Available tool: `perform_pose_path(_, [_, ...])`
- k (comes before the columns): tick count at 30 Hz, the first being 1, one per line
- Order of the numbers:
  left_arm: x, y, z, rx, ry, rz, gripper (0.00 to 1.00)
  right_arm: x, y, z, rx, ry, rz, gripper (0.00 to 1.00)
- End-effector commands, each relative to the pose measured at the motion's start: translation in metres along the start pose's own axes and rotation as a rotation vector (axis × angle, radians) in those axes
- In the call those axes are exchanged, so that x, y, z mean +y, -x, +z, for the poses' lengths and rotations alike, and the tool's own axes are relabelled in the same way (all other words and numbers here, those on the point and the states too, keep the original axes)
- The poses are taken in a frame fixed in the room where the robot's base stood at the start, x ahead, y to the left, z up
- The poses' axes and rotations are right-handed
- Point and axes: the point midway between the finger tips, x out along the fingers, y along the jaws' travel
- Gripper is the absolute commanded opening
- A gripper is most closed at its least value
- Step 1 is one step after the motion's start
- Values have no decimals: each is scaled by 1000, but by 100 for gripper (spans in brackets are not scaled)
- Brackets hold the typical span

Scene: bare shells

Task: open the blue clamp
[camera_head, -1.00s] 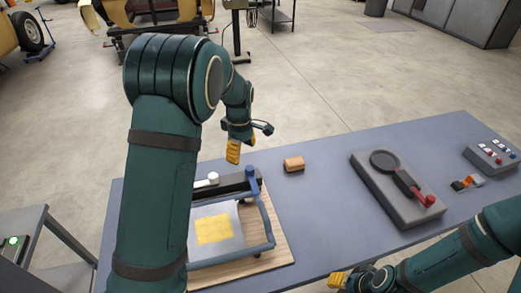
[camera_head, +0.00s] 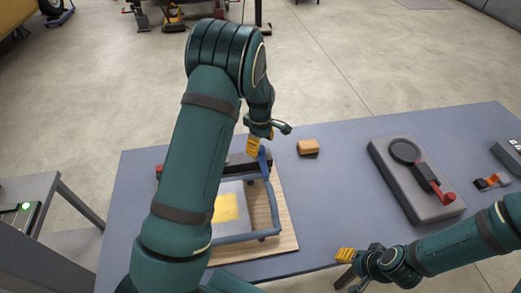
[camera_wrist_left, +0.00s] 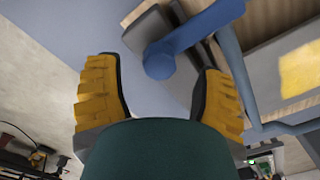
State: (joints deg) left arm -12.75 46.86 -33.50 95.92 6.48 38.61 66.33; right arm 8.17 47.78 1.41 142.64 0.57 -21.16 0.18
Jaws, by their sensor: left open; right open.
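The blue clamp lever (camera_head: 263,162) stands at the far right corner of a fixture with a blue tube frame (camera_head: 276,207) on a wooden board (camera_head: 284,228). My left gripper (camera_head: 256,144) is open just above and beside the lever, fingers pointing down. In the left wrist view the blue lever (camera_wrist_left: 200,30) reaches its round end into the space between the open yellow fingers (camera_wrist_left: 160,80). I cannot tell whether they touch it. My right gripper (camera_head: 346,256) is open and empty near the table's front edge.
A small orange-brown block (camera_head: 308,147) lies right of the left gripper. A grey plate with a red-handled clamp (camera_head: 417,190) stands further right, with an orange part (camera_head: 491,181) beyond it. The grey-blue table (camera_head: 335,190) is clear between.

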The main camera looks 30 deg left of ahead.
Motion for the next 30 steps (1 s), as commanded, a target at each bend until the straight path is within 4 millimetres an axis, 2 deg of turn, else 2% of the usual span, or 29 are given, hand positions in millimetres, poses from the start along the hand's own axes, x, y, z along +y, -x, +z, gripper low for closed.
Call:
perform_pose_path(1, [-1, -9, 0, 0, 1, -2, 68, 0, -1, 0, 0, 0, 0, 47])
perform_pose_path(6, [0, -24, 0, 0, -1, -1, 68, 1, -2, 0, 0, 0, 0, 47])
perform_pose_path(18, [0, -28, 0, 0, 0, 1, 66, 0, -2, 0, 0, 0, 0, 47])
perform_pose_path(24, [0, -28, 0, 0, 0, 1, 0, 0, -2, 0, 0, 0, 0, 47])
perform_pose_path(30, [-1, -28, -2, 0, 1, 1, 0, 1, -2, 0, 0, 0, 0, 47])
